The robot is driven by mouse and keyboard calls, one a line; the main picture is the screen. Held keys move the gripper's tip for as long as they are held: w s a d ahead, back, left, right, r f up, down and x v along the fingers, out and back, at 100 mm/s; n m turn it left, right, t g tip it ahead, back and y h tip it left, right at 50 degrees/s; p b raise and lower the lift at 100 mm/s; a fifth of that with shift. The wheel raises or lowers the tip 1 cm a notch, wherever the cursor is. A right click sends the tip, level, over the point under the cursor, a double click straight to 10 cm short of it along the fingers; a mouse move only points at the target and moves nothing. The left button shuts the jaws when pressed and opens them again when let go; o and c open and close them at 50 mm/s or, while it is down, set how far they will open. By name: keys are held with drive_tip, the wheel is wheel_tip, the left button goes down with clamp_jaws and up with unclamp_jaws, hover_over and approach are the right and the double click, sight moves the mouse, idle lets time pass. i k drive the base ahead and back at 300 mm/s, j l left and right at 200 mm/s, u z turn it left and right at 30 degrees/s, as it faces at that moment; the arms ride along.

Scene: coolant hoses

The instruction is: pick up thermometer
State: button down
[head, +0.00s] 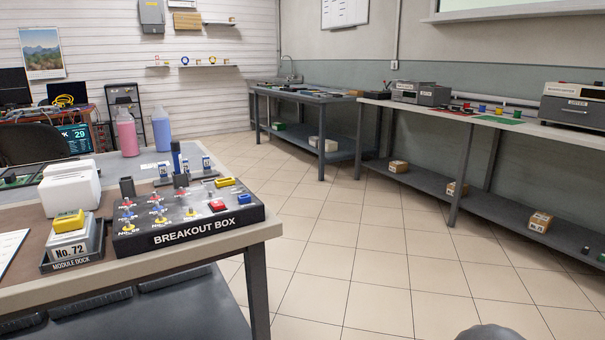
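I cannot make out a thermometer for certain in the head view. Several small tools and parts on the benches are too small or too far to identify. My gripper is not in view. A grey rounded piece at the bottom edge, right of the middle, looks like part of my own body.
A near workbench (228,241) at left holds a black breakout box (190,236), a module dock (75,263), a pink bottle (126,133) and a blue bottle (162,131). Benches line the back (322,99) and right (455,112). The tiled floor (370,250) between is clear.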

sight(66, 221)
drive_tip(key=u, duration=1.75)
